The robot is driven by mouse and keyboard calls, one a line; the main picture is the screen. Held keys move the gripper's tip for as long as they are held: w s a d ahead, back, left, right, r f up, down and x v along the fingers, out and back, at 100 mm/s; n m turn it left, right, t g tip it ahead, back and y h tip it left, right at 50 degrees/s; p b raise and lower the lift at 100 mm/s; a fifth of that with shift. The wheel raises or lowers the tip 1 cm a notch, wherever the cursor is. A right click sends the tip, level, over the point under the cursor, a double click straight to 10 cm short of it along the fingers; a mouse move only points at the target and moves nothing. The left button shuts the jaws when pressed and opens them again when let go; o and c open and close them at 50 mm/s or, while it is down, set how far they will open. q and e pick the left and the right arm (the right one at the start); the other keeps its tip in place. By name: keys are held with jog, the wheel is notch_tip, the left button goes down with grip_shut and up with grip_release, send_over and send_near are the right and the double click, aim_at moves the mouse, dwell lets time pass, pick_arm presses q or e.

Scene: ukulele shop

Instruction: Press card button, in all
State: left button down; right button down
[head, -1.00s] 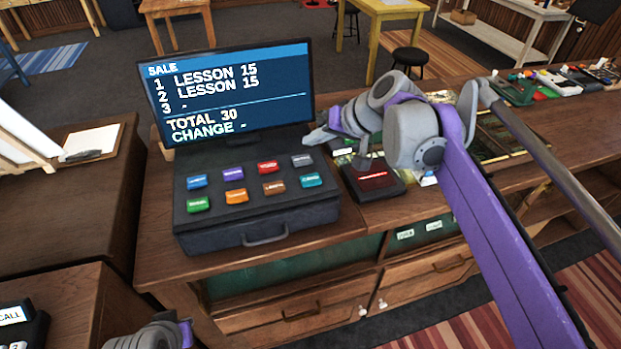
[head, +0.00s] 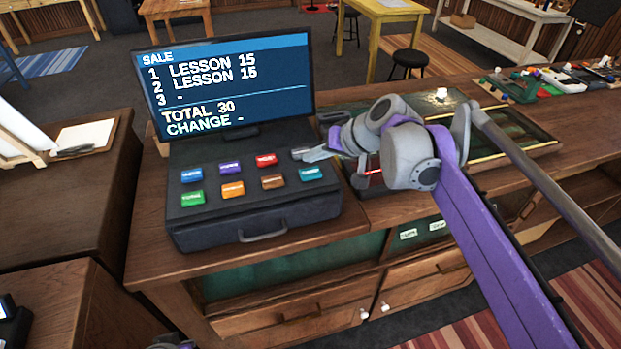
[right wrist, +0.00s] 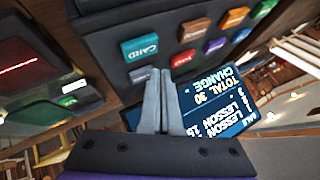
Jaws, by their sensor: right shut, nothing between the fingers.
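The teal card button (head: 311,173) is at the right end of the front row on the dark cash register (head: 260,218). It also shows in the right wrist view, labelled CARD (right wrist: 140,47). My right gripper (head: 308,155) is shut and empty. Its fingertips are over the register's right side, by the grey button behind the card button, partly covering that grey button. In the right wrist view the closed fingers (right wrist: 160,74) point at the button panel, just beside the card button. Contact with any button cannot be told. The screen (head: 228,85) reads two lessons, total 30, change blank.
Other coloured buttons, such as the red one (head: 266,160), sit close by. A glass-topped case (head: 490,138) lies further right on the counter.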

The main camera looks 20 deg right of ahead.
aim_at(305, 170)
jog(key=shift+w+f, duration=0.1)
jog(key=shift+f, duration=0.75)
jog(key=shift+f, duration=0.1)
dwell(1.3)
jog(key=shift+f, duration=0.3)
jog(key=shift+f+b, duration=0.45)
dwell(0.6)
dwell(0.3)
jog(key=shift+r+p, duration=0.7)
jog(key=shift+r, duration=0.15)
jog(key=shift+r, duration=0.15)
